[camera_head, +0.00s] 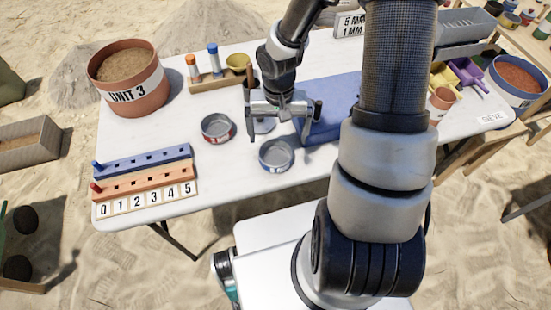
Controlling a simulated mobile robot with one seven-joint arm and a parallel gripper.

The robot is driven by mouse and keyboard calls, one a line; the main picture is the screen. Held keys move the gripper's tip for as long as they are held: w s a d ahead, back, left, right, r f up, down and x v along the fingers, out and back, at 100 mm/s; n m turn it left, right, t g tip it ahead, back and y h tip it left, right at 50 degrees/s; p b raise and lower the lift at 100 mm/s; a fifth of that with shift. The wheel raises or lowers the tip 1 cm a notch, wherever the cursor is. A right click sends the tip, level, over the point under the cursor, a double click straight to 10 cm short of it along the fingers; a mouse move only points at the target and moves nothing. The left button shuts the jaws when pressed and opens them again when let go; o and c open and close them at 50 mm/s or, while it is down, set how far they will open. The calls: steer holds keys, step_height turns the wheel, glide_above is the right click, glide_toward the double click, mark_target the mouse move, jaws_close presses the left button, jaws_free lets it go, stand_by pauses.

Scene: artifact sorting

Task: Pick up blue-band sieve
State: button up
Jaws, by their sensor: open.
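A round grey metal sieve (277,157) with a bluish band stands upright near the front edge of the white table (235,190). A similar sieve with a red band (217,129) stands to its left and a little farther back. My gripper (279,138) is open and points down, with its fingers apart just behind and above the blue-band sieve in the picture. Nothing shows between the fingers. I cannot tell the exact height gap.
Blue and orange peg racks (145,170) with number cards stand front left. The UNIT 3 bucket (130,78) is back left. A wooden holder with bottles (217,75) is behind. My arm covers the table's right middle.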

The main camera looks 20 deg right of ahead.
mark_target(275, 158)
step_height(275, 158, down, 3)
steer(key=shift+r, duration=0.1)
steer(key=f, duration=0.1)
steer(key=f+b, duration=0.1)
steer(key=f, duration=0.1)
steer(key=a+f+b, duration=0.1)
steer(key=f, duration=0.1)
steer(key=shift+s+f, duration=0.1)
steer(key=c, duration=1.2)
